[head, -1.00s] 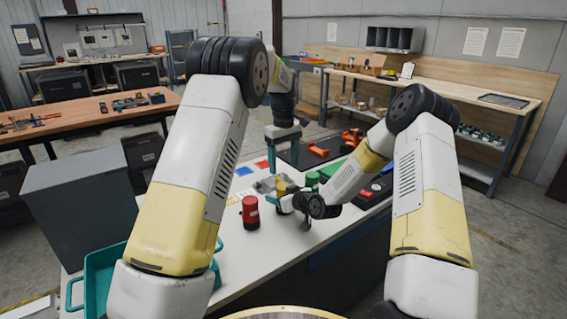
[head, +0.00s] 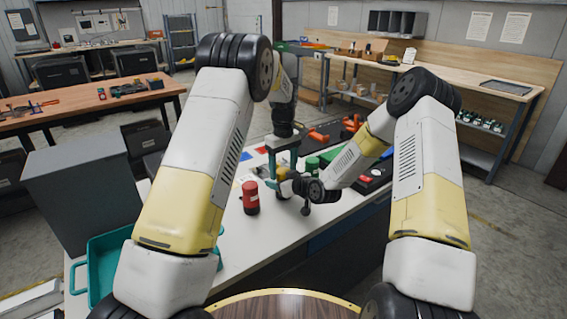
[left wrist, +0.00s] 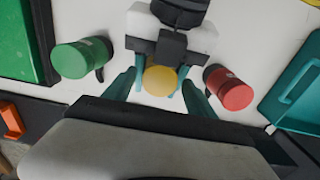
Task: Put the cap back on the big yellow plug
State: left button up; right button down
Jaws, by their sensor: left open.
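The yellow plug (left wrist: 160,82) shows end-on as a round yellow face in the left wrist view; in the head view it is mostly hidden by my grippers. I cannot tell whether this face is the cap or the plug itself. My left gripper (head: 281,168) points down over it, open, with one teal finger on either side, apart from it. My right gripper (head: 286,186) reaches in low from the right. In the left wrist view its two fingers flank the yellow plug closely and appear shut on it.
A red cylinder (head: 250,198) stands left of the grippers, and a green one (left wrist: 83,57) on the other side. A teal tote (head: 103,262) is at the table's near left. A green case (left wrist: 22,40) lies beyond the green cylinder. White table lies bare around the red cylinder.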

pick_arm(q)
jog(key=shift+c, duration=0.5)
grip_shut()
jog(key=m, duration=0.6)
jog(key=shift+m, duration=0.3)
jog(key=shift+o, duration=0.8)
grip_release()
jog(key=shift+r, duration=2.25)
